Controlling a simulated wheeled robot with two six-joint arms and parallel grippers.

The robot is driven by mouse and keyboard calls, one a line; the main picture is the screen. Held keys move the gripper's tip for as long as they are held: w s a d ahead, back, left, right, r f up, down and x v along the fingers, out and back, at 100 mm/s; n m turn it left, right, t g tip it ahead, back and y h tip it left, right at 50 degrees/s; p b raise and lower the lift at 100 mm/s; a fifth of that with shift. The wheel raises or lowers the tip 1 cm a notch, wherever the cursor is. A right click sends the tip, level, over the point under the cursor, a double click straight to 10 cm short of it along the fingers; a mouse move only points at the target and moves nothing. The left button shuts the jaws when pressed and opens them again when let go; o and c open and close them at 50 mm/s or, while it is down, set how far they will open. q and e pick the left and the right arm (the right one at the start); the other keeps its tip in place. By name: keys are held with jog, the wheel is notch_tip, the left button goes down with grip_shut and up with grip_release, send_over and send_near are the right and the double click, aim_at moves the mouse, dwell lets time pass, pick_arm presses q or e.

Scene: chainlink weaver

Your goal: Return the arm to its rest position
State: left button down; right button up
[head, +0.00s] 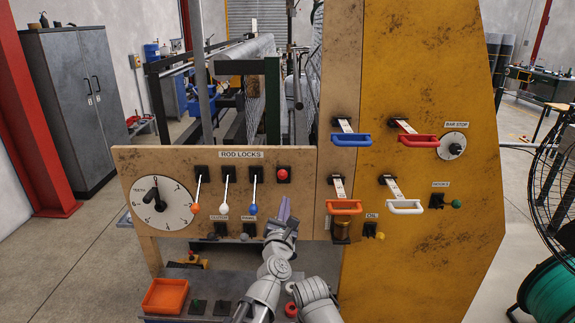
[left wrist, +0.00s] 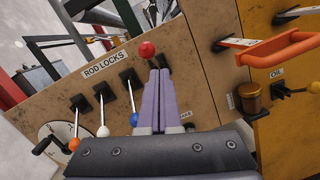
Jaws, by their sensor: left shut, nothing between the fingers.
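My left gripper (head: 284,210) is in front of the wooden control panel (head: 140,165), just below the red knob (head: 283,174). Its fingers are together and hold nothing. In the left wrist view the purple-grey fingers (left wrist: 161,75) point up the panel, with the red knob (left wrist: 147,50) close to their tips; I cannot tell whether they touch it. My left arm comes up from the bottom edge. My right gripper is not in view.
Levers with orange, white and blue knobs (head: 253,210) stand left of the gripper under the ROD LOCKS label. To the right are the orange handle (head: 344,207), blue handle (head: 350,140), red handle (head: 419,141) and white handle (head: 404,207). An orange tray (head: 165,296) sits low left.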

pick_arm(q)
jog(key=s+f+m+g+h, duration=0.5)
jog(key=f+m+g, duration=0.5)
jog(key=f+m, duration=0.75)
jog(key=s+a+f+m+g+y, duration=0.3)
jog(key=s+a+f+m+g, duration=0.1)
jog(key=s+a+m, duration=0.35)
jog(key=s+a+f+m+g+y, duration=0.35)
jog(key=s+a+m, duration=0.3)
jog(key=s, duration=0.25)
jog(key=s+d+m+g+y, duration=0.1)
jog(key=s+d+m+g, duration=0.1)
jog(key=s+d, duration=0.4)
jog(key=d+m, duration=0.1)
jog(key=d, duration=0.3)
jog(key=shift+s+d+r, duration=0.2)
